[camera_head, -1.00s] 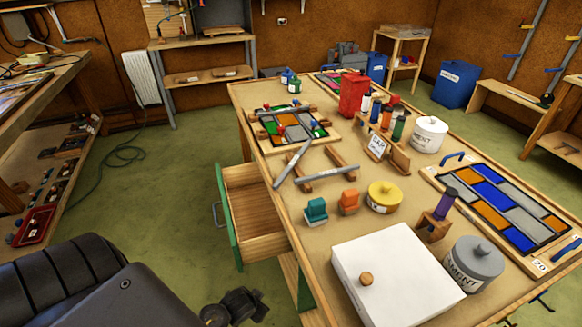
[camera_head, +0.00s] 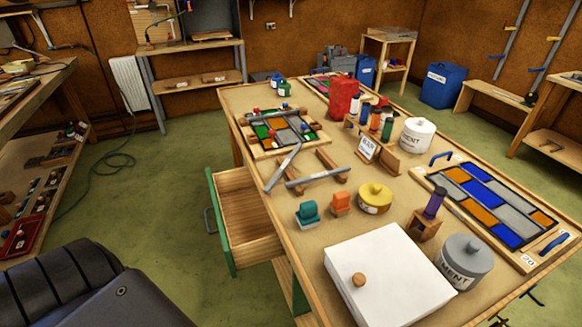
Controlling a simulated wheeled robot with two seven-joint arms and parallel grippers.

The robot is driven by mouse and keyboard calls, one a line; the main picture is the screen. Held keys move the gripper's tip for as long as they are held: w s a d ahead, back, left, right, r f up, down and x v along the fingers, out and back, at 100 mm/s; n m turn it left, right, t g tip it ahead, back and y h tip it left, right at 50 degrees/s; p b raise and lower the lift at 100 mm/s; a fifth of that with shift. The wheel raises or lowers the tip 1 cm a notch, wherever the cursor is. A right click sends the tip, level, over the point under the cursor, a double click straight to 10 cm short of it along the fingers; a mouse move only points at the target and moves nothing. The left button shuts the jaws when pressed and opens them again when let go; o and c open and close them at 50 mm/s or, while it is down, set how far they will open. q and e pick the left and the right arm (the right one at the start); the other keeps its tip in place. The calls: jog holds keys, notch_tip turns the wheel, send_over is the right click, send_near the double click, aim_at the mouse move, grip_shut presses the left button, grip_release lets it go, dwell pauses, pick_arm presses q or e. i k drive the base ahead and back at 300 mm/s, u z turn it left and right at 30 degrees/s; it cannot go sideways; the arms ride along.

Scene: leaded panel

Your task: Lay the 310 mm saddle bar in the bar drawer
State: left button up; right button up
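Two grey metal bars lie on the bench. One bar (camera_head: 281,170) slants across the bench's left edge area, close to the small leaded panel. The other bar (camera_head: 312,178) lies crosswise over wooden strips. I cannot read a length on either, so I cannot tell which is the 310 mm saddle bar. A wooden drawer (camera_head: 254,249) with a green front stands pulled out from the bench's left side. Its visible floor is bare. Neither gripper shows in the head view; only a dark part of mine fills the bottom left corner.
The bench (camera_head: 305,236) also holds a white lidded box (camera_head: 395,268), a grey cement pot (camera_head: 463,262), a yellow tin (camera_head: 375,197), teal (camera_head: 308,213) and orange blocks (camera_head: 341,203), and a large panel (camera_head: 490,200). Green floor (camera_head: 150,210) is clear left of the drawer.

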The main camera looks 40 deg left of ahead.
aim_at(242, 223)
jog(key=z, duration=1.7)
jog(key=k, duration=1.7)
jog(key=u, duration=1.1)
jog(key=i, duration=1.05)
jog(key=u, duration=0.05)
